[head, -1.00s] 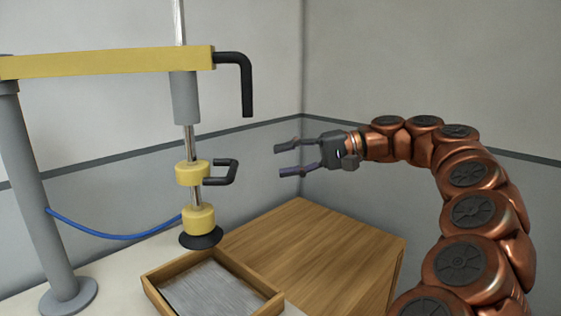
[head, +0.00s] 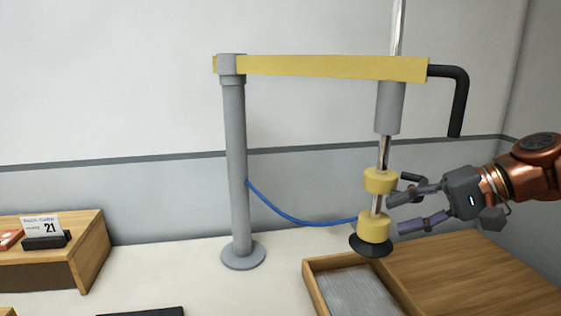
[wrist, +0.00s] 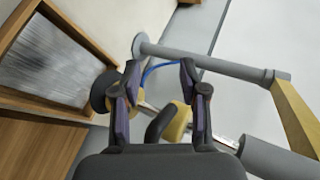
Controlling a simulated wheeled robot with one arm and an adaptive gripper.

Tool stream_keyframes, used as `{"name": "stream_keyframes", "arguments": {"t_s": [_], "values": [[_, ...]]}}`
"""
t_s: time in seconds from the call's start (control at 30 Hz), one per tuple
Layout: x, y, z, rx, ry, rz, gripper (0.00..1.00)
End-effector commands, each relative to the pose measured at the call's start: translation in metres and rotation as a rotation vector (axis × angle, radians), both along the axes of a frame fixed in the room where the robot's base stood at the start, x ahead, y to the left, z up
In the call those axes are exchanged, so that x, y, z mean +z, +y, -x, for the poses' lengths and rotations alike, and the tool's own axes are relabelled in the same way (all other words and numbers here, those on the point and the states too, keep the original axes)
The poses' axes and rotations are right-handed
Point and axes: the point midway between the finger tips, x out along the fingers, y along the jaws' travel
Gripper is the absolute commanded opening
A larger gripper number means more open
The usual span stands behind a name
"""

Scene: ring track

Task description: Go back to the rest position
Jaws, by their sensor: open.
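My gripper (head: 418,207) is open and empty at the right in the head view, its fingers pointing left toward the suction lifter. The lifter has a grey post (head: 236,165), a yellow beam (head: 330,68), a steel rod with yellow collars (head: 374,228) and a black suction cup (head: 371,246). In the head view the fingers overlap the black handle (head: 411,178) beside the collars; I cannot tell whether they touch. In the wrist view, the handle (wrist: 160,122) and a yellow collar (wrist: 176,122) show between and beyond the open fingers (wrist: 158,90).
A wooden tray (head: 312,290) with grey sheets lies below the cup. A wooden box (head: 480,275) stands right of it. A blue hose (head: 290,219) hangs from the post. The white tabletop (head: 200,285) is mostly clear.

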Motion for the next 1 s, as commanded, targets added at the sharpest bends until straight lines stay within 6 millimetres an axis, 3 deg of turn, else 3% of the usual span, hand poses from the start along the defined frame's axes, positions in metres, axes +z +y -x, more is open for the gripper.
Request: {"name": "stream_keyframes", "arguments": {"t_s": [0.03, 0.1, 0.2, 0.4, 0.57, 0.8, 1.0], "values": [[-0.005, 0.022, 0.010, 0.039, 0.022, 0.050, 0.43], [-0.019, 0.047, 0.024, 0.086, 0.049, 0.125, 0.43], [-0.043, 0.074, 0.048, 0.147, 0.090, 0.234, 0.43], [-0.093, 0.102, 0.101, 0.246, 0.160, 0.463, 0.43], [-0.131, 0.100, 0.147, 0.303, 0.209, 0.647, 0.43], [-0.178, 0.067, 0.212, 0.362, 0.278, 0.891, 0.43], [-0.196, 0.041, 0.241, 0.380, 0.312, 0.996, 0.43]]}}
